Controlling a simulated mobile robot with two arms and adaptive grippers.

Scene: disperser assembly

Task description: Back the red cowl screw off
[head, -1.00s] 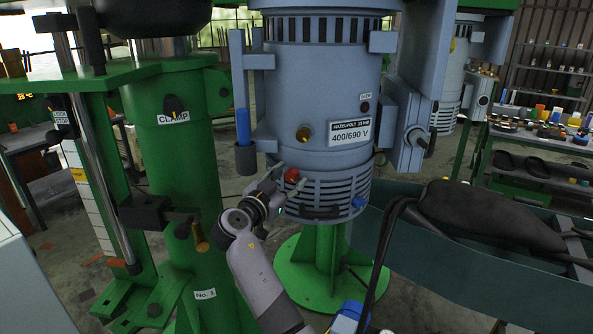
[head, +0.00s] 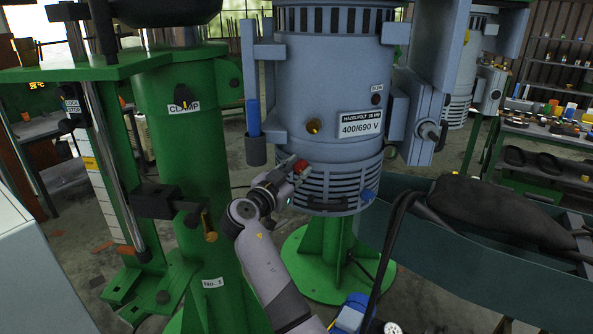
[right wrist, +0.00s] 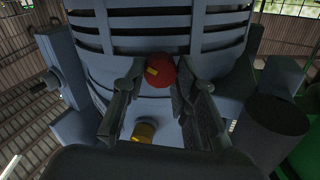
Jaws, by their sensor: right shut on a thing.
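The red cowl screw (head: 302,165) sits on the front of the blue-grey motor (head: 330,100), at the top of its slotted lower cowl (head: 330,190). My right gripper (head: 297,167) reaches it from the lower left and is shut on it. In the right wrist view, the round red screw (right wrist: 162,70) with a yellow mark lies between the two fingertips (right wrist: 160,75). The screw still appears to be at the cowl face; how deep it sits cannot be told. My left gripper is not in view.
A green clamp column (head: 190,150) stands close at left. A teal trough (head: 470,240) with a black bag (head: 490,205) lies at right.

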